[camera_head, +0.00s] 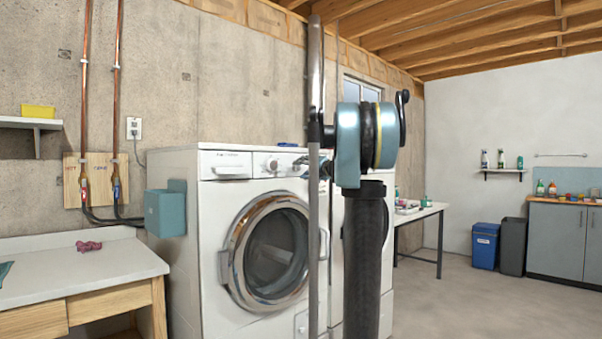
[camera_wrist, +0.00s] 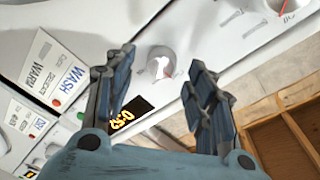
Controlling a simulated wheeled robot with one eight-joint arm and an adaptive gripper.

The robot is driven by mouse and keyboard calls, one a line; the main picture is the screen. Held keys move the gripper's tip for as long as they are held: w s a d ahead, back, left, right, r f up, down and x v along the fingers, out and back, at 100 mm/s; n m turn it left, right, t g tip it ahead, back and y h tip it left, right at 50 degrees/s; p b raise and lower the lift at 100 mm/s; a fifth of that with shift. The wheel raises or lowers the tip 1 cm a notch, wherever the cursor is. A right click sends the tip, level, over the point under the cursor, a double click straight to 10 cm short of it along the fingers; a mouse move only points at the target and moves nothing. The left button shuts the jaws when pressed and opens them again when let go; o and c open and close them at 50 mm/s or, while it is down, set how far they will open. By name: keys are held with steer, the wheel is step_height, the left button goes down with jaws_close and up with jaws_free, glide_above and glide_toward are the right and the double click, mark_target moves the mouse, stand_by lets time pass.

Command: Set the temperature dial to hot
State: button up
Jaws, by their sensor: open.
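A white washing machine (camera_head: 222,250) with a round glass door stands in the middle of the head view, its control panel along the top front. In the wrist view, a round pale knob (camera_wrist: 161,62) on that panel lies between the fingers of my open gripper (camera_wrist: 160,70); I cannot tell whether they touch it. A second dial (camera_wrist: 288,5) with a red mark shows at the top right, partly cut off. I cannot read which dial sets temperature or where either points. My gripper (camera_head: 310,166) is at the panel in the head view, partly hidden by my arm.
Beside the knob are an orange-lit display (camera_wrist: 130,113) and labels reading WASH and WARM (camera_wrist: 50,65). A teal box (camera_head: 165,212) hangs at the machine's left side. A counter (camera_head: 70,268) stands at left. Open floor lies at right, before blue and dark bins (camera_head: 486,246).

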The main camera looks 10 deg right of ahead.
steer(key=shift+x, duration=1.1)
steer(key=c, duration=1.1)
steer(key=shift+o, duration=0.2)
